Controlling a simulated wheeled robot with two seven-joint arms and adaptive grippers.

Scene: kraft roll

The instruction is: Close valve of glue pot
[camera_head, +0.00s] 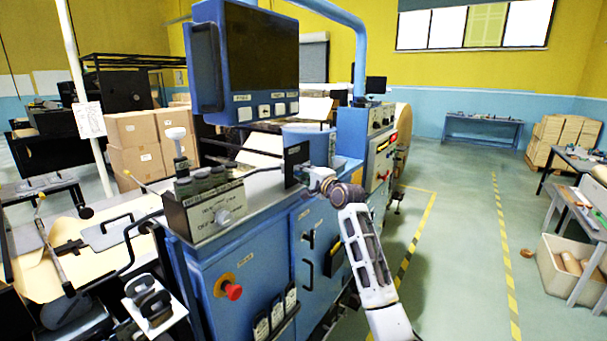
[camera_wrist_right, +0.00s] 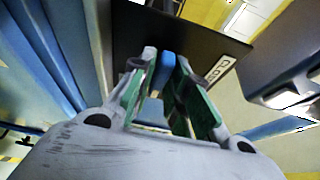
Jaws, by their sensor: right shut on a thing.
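The blue glue pot (camera_head: 308,142) stands on the machine's top, with a dark plate (camera_head: 297,163) at its front. My right gripper (camera_head: 309,174) is at this plate. In the right wrist view, my right gripper (camera_wrist_right: 168,82) has its green-sided fingers closed around a blue valve handle (camera_wrist_right: 167,64). The handle projects in front of the black plate (camera_wrist_right: 185,32), which carries a partly readable white label. The fingers and palm hide the lower part of the handle. My left gripper does not show.
A blue-framed monitor (camera_head: 258,50) rises above the machine. A grey control box (camera_head: 208,212) sits at the front of its top, and a red stop button (camera_head: 233,292) is on its front panel. The floor aisle to the right (camera_head: 455,240) is clear.

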